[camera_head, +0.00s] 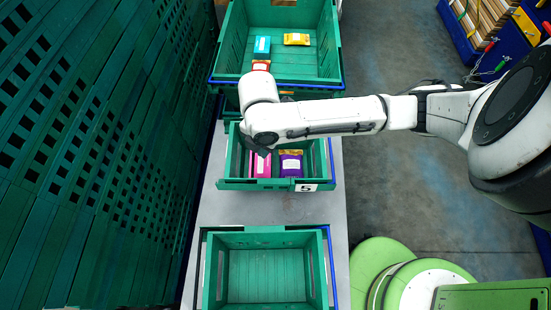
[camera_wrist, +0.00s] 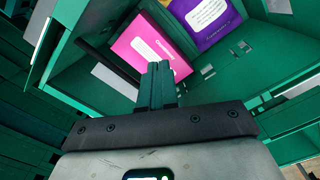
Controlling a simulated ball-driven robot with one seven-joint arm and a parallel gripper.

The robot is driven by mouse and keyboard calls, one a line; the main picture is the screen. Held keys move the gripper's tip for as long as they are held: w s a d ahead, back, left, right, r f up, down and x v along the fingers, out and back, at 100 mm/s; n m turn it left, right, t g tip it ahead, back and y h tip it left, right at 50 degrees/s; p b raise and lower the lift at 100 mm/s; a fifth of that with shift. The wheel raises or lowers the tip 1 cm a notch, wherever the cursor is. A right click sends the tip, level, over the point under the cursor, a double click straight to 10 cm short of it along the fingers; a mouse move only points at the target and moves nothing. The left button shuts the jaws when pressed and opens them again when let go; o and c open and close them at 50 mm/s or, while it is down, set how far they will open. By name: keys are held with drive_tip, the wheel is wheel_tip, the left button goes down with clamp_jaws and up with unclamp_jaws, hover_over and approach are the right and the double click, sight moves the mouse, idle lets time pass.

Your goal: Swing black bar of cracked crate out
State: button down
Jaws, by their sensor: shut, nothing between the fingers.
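The middle green crate (camera_head: 232,170) carries a label with the number 5 and holds a pink package (camera_head: 262,166) and a purple package (camera_head: 291,165). In the wrist view, a thin black bar (camera_wrist: 104,60) slants along the inner left side of this crate, beside the pink package (camera_wrist: 150,48). My gripper (camera_wrist: 158,76) is shut and empty. Its fingertips are just right of the bar's lower end and overlap the pink package in the picture; I cannot tell whether they touch either. In the head view, my arm mostly hides the gripper. No crack is clear.
A far green crate (camera_head: 328,45) with blue bars holds several small packages. An empty near crate (camera_head: 265,237) also has blue bars. All stand on a grey table (camera_head: 338,200). A wall of green crates (camera_head: 90,150) rises close on the left.

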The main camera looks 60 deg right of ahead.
drive_tip(key=shift+w+a, duration=0.1)
drive_tip(key=shift+w, duration=0.2)
idle(0.4)
